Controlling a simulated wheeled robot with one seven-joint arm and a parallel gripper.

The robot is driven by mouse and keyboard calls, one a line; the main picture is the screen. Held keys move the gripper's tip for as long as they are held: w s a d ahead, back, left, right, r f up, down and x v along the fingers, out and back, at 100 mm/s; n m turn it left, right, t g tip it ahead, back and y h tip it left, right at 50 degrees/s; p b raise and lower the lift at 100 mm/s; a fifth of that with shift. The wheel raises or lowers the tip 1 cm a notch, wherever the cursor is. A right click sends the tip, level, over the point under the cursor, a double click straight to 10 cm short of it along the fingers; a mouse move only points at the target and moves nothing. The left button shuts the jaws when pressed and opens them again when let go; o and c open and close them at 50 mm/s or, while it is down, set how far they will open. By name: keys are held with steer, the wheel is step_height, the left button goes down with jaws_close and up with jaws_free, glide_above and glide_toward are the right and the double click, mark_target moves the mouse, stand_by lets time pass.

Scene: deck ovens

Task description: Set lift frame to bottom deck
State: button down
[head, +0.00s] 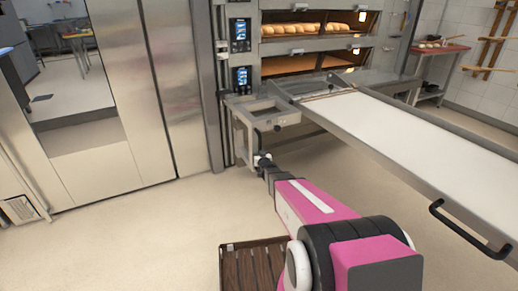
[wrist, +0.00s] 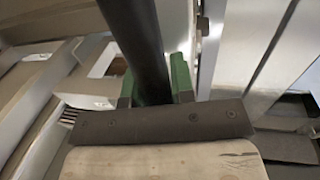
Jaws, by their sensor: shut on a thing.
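The metal lift frame (head: 262,108) stands at the front of the oven (head: 318,45), just below the lower visible chamber. The loader with its pale belt (head: 405,130) reaches from it towards the right. My gripper (head: 262,160) is low at the frame's left front, small and partly hidden by my arm. In the wrist view, the green fingers of my gripper (wrist: 154,88) are shut on a dark bar (wrist: 136,35). The bar looks like part of the lift frame, but its far end is out of view. A dark plate and a wooden-looking surface show below the fingers.
Loaves (head: 305,28) lie in the upper chamber; the lower chamber (head: 300,64) looks empty. A black handle (head: 470,228) juts from the loader's near side. The floor at left (head: 130,230) is clear.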

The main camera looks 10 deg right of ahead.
steer(key=shift+f, duration=0.25)
steer(key=c, duration=1)
jaws_free()
steer(key=shift+o, duration=0.2)
steer(key=shift+s+r, duration=0.1)
steer(key=shift+s, duration=0.4)
steer(key=s+d, duration=0.1)
steer(key=s, duration=0.8)
steer(key=shift+s, duration=0.35)
steer(key=shift+d, duration=0.1)
